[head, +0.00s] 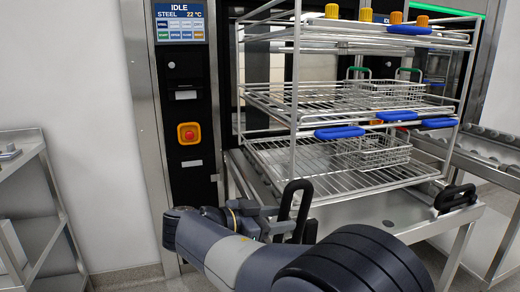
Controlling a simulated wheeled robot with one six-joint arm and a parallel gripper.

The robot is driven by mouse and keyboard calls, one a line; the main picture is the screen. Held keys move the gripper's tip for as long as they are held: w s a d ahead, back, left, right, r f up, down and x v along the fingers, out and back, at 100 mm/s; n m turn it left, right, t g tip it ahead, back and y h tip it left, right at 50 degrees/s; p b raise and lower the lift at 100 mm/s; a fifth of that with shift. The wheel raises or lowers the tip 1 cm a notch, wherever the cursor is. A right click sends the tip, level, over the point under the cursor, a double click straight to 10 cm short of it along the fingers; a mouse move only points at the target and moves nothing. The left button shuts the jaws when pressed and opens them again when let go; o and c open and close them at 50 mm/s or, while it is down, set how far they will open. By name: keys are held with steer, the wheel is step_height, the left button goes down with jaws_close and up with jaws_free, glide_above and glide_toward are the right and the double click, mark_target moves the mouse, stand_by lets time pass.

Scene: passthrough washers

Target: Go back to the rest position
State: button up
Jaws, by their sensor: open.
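My gripper (268,216) is at the end of my grey-blue arm, low in the middle of the head view. It is small in the picture and partly hidden by my arm. It is open and beside the left black handle (302,190) of the steel trolley (345,212). In the picture its tips overlap or nearly meet the handle; I cannot tell whether they touch. I see nothing held in it. No marker shows a rest position.
A wire rack (297,110) with several tiers, holding wire baskets (372,152), stands on the trolley before the open washer. The control panel (180,22) reads IDLE, above a red stop button (188,133). A steel shelf cart (40,190) stands left; a roller conveyor (490,140) is right.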

mark_target(285, 208)
steer(key=shift+w+d+r+m+g+y+p, duration=0.15)
steer(key=shift+d+r+g+y+p, duration=0.15)
steer(key=shift+d+y+p, duration=0.5)
steer(key=shift+w+d+r+m+g+y+p, duration=0.1)
steer(key=shift+w+d+r+g+y+p, duration=0.2)
steer(key=shift+p, duration=0.85)
steer(key=shift+w+d+r+m+g+y+p, duration=0.1)
steer(key=shift+d+r+g+y+p, duration=0.15)
steer(key=shift+d+y+p, duration=0.55)
steer(key=shift+w+d+f+g+y+p, duration=0.15)
steer(key=shift+d+f+g+y+p, duration=0.2)
steer(key=shift+p, duration=0.6)
steer(key=shift+f, duration=0.1)
